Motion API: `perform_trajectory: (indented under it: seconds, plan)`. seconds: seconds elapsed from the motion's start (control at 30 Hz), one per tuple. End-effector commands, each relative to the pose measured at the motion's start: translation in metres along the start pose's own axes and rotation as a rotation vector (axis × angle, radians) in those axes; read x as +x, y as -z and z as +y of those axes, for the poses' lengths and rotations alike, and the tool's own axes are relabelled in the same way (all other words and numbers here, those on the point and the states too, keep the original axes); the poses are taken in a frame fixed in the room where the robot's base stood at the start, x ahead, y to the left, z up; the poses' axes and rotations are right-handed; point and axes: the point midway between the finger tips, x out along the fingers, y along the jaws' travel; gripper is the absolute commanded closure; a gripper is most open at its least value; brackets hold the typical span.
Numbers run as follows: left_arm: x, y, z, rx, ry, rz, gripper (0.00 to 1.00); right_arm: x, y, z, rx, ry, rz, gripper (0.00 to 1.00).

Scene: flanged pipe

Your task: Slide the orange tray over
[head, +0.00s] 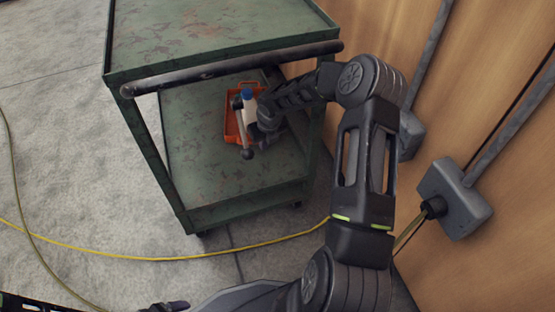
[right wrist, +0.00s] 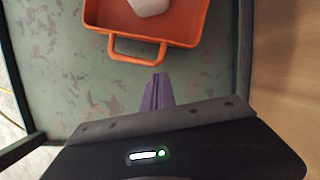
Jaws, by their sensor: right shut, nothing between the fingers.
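The orange tray (head: 231,124) lies on the lower shelf of the green cart. It holds a white bottle with a blue cap (head: 247,96). A grey rod with dark ends (head: 242,128) shows at the tray; whether it lies inside is unclear. My right gripper (head: 264,135) is at the tray's right side, hiding part of it. In the right wrist view the gripper (right wrist: 159,77) is shut and empty, its tips just short of the tray's loop handle (right wrist: 137,62). A dark piece at the head view's bottom edge may be my left gripper (head: 172,305); its jaws are unclear.
The cart's top shelf (head: 210,30) and handle bar (head: 220,68) overhang the lower shelf (head: 190,150). Its front and left parts are bare. A wooden wall (head: 510,60) with grey conduit boxes (head: 455,197) stands right. A yellow cable (head: 150,257) crosses the floor.

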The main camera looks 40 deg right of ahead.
Motion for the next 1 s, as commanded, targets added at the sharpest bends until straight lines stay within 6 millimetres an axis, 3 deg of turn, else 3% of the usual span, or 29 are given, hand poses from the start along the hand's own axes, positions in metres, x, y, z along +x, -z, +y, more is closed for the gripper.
perform_trajectory:
  seconds: [0.03, 0.37, 0.53, 0.7, 1.0]
  plan:
    - [-0.014, 0.0, 0.005, 0.001, 0.0, -0.004, 0.15, -0.017, -0.003, -0.001, 0.0, 0.001, -0.002, 1.0]
    - [-0.03, -0.002, 0.009, 0.002, 0.0, -0.014, 0.15, -0.034, 0.071, 0.0, -0.002, 0.0, 0.001, 1.0]
    - [-0.028, -0.002, 0.008, 0.002, 0.0, -0.015, 0.15, -0.039, 0.101, 0.0, -0.002, 0.001, 0.0, 1.0]
    - [-0.027, -0.002, 0.008, 0.001, 0.0, -0.014, 0.15, -0.043, 0.114, 0.0, -0.001, 0.0, -0.001, 1.0]
    - [-0.027, -0.002, 0.008, 0.001, 0.0, -0.013, 0.15, -0.043, 0.115, 0.0, 0.001, -0.001, -0.001, 1.0]
